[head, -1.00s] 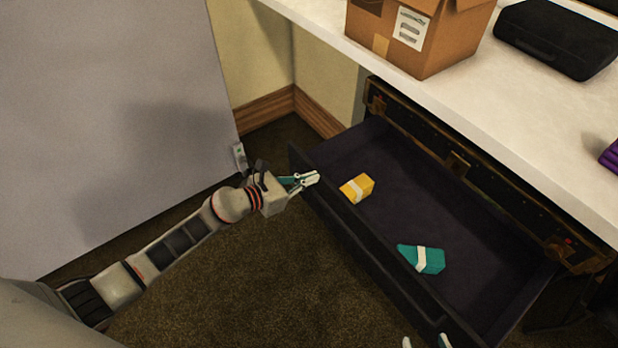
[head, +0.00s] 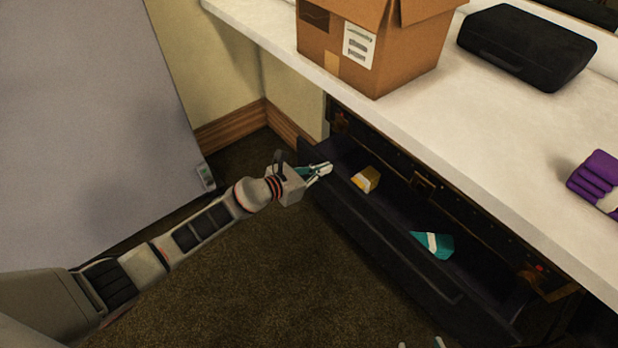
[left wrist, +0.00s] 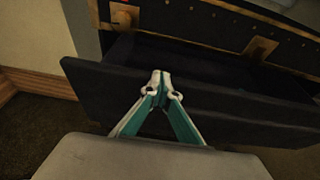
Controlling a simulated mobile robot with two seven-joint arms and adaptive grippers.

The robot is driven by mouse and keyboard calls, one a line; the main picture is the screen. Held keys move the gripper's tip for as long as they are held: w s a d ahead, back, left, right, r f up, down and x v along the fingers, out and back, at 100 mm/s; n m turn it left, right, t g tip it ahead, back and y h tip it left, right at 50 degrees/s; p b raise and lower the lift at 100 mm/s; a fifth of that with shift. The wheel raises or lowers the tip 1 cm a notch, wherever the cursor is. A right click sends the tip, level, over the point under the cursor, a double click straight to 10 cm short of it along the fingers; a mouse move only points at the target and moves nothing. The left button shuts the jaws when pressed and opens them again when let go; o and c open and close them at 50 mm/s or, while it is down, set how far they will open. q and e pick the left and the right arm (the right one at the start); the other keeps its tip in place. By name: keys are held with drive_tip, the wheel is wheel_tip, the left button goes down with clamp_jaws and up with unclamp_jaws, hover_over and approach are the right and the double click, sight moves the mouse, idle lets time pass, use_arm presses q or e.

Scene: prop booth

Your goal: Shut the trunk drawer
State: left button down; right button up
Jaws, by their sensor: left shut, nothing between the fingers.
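The trunk drawer (head: 390,247) is dark and partly open, sticking out from the trunk (head: 422,186) under the white counter. Its front panel also shows across the left wrist view (left wrist: 215,105). A yellow bundle (head: 366,179) and a teal bundle (head: 434,243), each with a pale band, lie in the drawer. My left gripper (head: 325,168) is shut and empty, with its tips at the top edge of the drawer front near its left end; whether they touch cannot be told. My right gripper (head: 422,344) barely shows at the bottom edge, and its jaws are cut off.
A cardboard box (head: 385,45), a black case (head: 527,46) and a purple bundle (head: 597,181) stand on the white counter (head: 480,120). A grey panel (head: 90,120) stands at left. Brown carpet (head: 270,280) in front of the drawer is clear.

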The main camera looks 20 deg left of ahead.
use_arm(q)
drive_tip(key=w+d+b, duration=0.1)
drive_tip(key=w+d, duration=0.3)
drive_tip(key=w, duration=0.2)
drive_tip(key=shift+d, duration=0.25)
use_arm(e)
drive_tip(key=shift+w+a+r+m+t, duration=0.15)
drive_tip(key=shift+w+a+r+t, duration=0.1)
drive_tip(key=shift+a+r, duration=0.25)
drive_tip(key=shift+w+a+r+m+t, duration=0.15)
drive_tip(key=shift+w+a+r, duration=0.1)
drive_tip(key=shift+a+r, duration=0.2)
use_arm(q)
drive_tip(key=shift+w, duration=0.1)
